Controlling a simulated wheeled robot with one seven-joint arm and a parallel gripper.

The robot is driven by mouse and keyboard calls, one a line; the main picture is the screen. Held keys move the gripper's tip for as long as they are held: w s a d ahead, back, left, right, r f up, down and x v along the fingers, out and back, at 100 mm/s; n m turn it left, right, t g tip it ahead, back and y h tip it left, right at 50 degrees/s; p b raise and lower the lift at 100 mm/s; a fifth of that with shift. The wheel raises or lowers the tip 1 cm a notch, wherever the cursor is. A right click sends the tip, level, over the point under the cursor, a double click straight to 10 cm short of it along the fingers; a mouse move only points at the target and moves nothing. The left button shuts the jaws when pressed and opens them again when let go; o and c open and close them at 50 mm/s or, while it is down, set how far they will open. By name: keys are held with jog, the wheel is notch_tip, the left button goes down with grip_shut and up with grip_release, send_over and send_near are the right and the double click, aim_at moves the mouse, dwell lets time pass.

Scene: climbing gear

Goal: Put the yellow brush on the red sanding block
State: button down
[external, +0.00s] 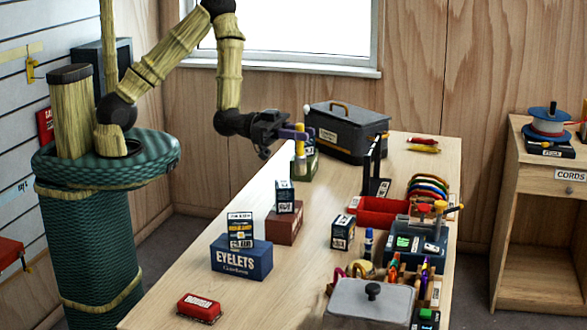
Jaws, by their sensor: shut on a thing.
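My gripper (297,133) is above the far left part of the table, shut on the upright yellow brush (300,148). The brush's lower end is just above or in front of a green box (304,170); I cannot tell whether they touch. A red block with a pale label (199,304), which looks like the red sanding block, lies flat at the table's near left corner. Its top is bare. It is well apart from my gripper, towards the front.
A blue EYELETS box (241,262) with a small box on it, and a brown-red box (284,228) with another on top, stand between gripper and red block. A grey toolbox (346,133) stands behind. The right side of the table (240,311) is crowded; its near left is clearer.

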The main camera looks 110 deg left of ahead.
jog(key=s+d+m+g+h+b, duration=0.1)
jog(key=s+d+m+g+h, duration=0.25)
jog(key=d, duration=0.85)
jog(key=s+d+m+g+h+b, duration=0.1)
jog(key=s+d+m+g+h, duration=0.25)
jog(key=d, duration=0.95)
jog(key=s+d+m+g+h+b, duration=0.15)
jog(key=s+d+h, duration=0.3)
jog(key=d, duration=0.75)
jog(key=shift+m+t, duration=0.25)
jog(key=shift+m, duration=0.1)
jog(key=f, duration=0.5)
jog(key=shift+w+p, duration=0.3)
jog(key=shift+p, duration=0.05)
jog(key=shift+f+p, duration=0.65)
jog(key=shift+f, duration=2.2)
jog(key=shift+f+p, duration=0.55)
jog(key=shift+f, duration=1.55)
